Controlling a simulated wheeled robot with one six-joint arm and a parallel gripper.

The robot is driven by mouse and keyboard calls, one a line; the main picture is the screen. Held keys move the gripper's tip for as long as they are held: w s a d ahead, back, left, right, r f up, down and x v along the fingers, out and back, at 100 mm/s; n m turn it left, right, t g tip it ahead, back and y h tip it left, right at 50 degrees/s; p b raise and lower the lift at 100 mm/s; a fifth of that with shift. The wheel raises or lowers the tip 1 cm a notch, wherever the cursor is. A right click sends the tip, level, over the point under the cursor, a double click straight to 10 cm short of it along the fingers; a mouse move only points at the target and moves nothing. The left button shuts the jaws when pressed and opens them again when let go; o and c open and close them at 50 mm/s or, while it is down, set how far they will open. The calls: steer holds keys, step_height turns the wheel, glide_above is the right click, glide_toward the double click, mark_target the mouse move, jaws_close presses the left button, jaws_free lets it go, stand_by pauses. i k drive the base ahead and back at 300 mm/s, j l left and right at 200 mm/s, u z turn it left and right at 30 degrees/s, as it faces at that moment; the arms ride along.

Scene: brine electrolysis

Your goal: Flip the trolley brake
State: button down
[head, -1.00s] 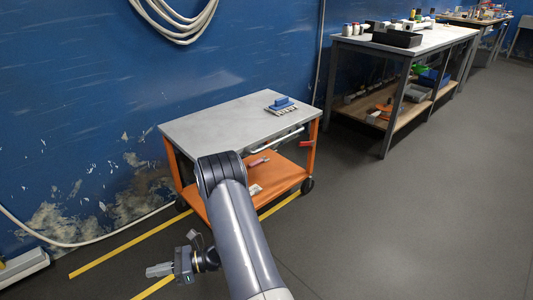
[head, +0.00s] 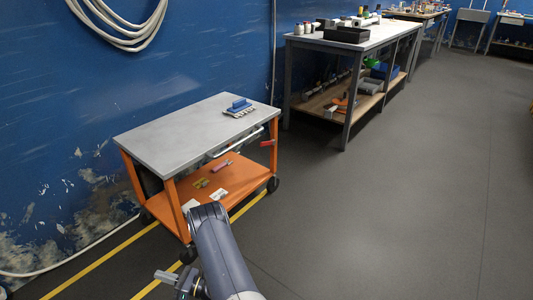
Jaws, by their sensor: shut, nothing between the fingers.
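The trolley has a grey top (head: 185,135), an orange frame and lower shelf, and dark wheels. It stands against the blue wall, left of centre in the head view. A small red lever (head: 267,143) sticks out near its right front leg, beside the light handle bar (head: 235,142); it may be the brake. My gripper (head: 160,275) is low in the picture, in front of the trolley and apart from it. It is shut and empty. My arm hides part of the trolley's lower front.
A blue-handled item (head: 238,107) lies on the trolley top, and several small things lie on its shelf. A grey workbench (head: 352,45) stands behind to the right. Yellow lines (head: 95,258) mark the floor. The floor (head: 400,210) to the right is clear.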

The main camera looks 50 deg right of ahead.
mark_target(272, 142)
steer(key=z, duration=1.05)
steer(key=i+l+z, duration=0.1)
steer(key=i+l, duration=0.95)
steer(key=i, duration=0.2)
